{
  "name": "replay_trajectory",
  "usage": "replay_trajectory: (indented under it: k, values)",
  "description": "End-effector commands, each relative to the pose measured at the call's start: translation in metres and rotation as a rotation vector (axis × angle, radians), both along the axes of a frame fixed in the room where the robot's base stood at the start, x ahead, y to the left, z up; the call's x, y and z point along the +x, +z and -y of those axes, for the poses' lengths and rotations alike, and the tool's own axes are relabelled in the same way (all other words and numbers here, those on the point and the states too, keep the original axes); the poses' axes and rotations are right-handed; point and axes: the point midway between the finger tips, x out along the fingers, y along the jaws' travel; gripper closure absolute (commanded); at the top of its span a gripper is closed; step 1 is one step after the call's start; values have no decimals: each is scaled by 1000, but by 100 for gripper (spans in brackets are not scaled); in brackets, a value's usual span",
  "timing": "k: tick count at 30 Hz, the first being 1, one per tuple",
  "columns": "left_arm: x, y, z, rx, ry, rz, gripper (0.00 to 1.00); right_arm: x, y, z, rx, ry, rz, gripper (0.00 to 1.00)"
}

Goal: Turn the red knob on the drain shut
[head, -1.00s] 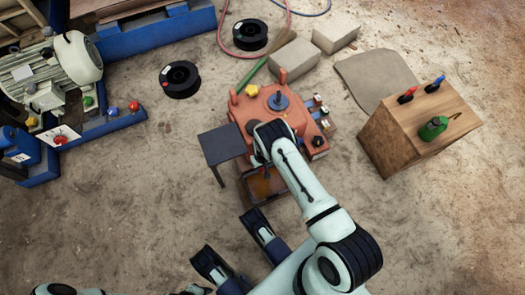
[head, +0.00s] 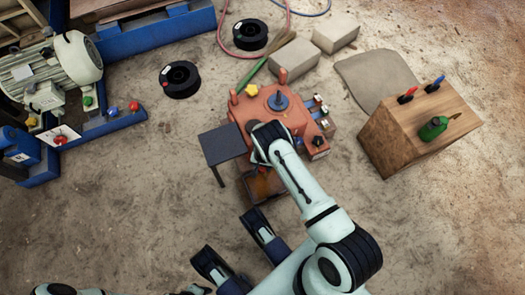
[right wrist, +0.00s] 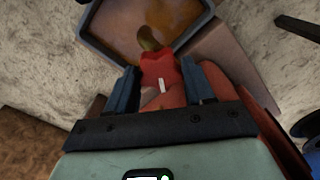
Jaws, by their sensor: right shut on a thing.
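The red knob (right wrist: 160,68) shows in the right wrist view, between the two blue fingers of my right gripper (right wrist: 168,72), which is shut on it. A brass-coloured drain spout (right wrist: 149,39) sticks out just beyond the knob, over a tray (right wrist: 92,44) with brown liquid. In the head view, my right wrist hides the knob and the fingers at the front of the orange machine housing (head: 241,110). The tray (head: 247,189) shows partly below it.
A small dark table (head: 222,145) stands left of the housing. Black spools (head: 180,79) and pale blocks (head: 292,62) lie behind.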

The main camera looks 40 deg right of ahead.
Motion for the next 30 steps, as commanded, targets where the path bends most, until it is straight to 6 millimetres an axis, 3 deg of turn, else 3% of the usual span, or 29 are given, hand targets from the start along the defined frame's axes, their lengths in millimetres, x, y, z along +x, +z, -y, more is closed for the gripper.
replay_trajectory:
  k: [18, 30]
  values:
    - [0, 0, 0, 0, 0, 0, 57, 0, 0, 0, 0, -563, -1, 78]
    - [0, 0, 0, 0, 0, 0, 57, 0, 0, -1, 1, -775, -1, 78]
